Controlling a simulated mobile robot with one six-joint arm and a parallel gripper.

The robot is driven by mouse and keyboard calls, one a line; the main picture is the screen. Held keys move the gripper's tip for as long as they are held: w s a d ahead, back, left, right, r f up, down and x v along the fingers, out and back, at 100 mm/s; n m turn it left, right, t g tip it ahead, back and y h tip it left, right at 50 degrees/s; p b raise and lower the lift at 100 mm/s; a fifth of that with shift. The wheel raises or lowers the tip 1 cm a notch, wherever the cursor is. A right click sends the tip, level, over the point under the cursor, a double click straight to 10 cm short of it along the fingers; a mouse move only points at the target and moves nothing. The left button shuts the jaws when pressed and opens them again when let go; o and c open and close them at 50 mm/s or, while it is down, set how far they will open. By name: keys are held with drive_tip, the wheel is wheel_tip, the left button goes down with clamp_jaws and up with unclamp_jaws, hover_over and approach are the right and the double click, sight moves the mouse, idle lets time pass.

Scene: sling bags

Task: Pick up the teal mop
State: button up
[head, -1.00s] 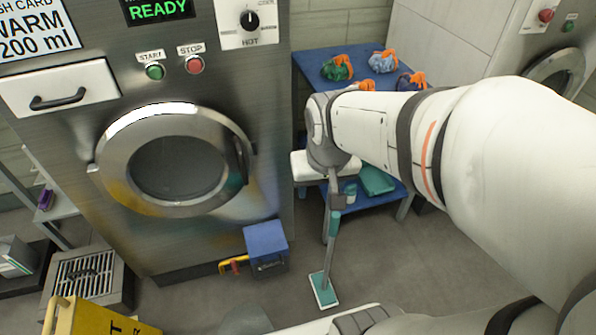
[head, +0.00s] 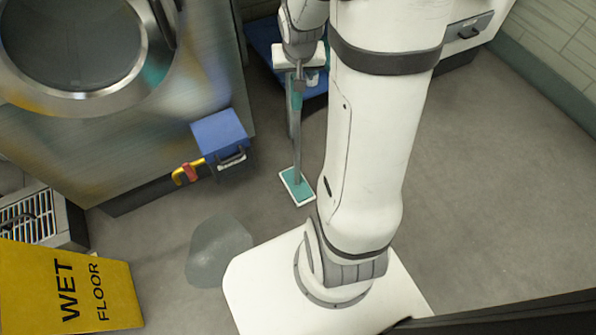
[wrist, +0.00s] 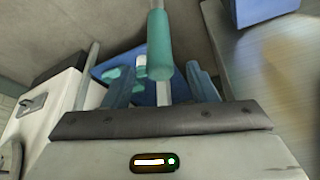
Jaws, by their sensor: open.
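The teal mop stands nearly upright in the head view, with its teal-and-white flat head (head: 297,187) on the grey floor. Its grey pole rises to my gripper (head: 298,84), which is small and partly hidden there. In the wrist view the mop's teal grip sleeve (wrist: 160,45) and pole are in front of my open gripper (wrist: 161,76). One blue-grey finger is on each side of the pole, with gaps between. I cannot tell how deep the pole sits between the fingers.
A washing machine (head: 150,125) stands at left. A blue box (head: 220,133) sits by its base, with a yellow-and-red item (head: 187,172) beside it. A wet-floor sign (head: 70,290) and a puddle (head: 218,250) are nearer. A blue shelf (head: 262,40) is behind my gripper. Floor at right is clear.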

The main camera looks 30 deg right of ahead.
drive_tip(key=b+x, duration=0.2)
drive_tip(key=x, duration=0.4)
drive_tip(key=shift+b, duration=0.4)
drive_tip(key=shift+r, duration=0.1)
drive_tip(key=shift+c, duration=0.5)
clamp_jaws()
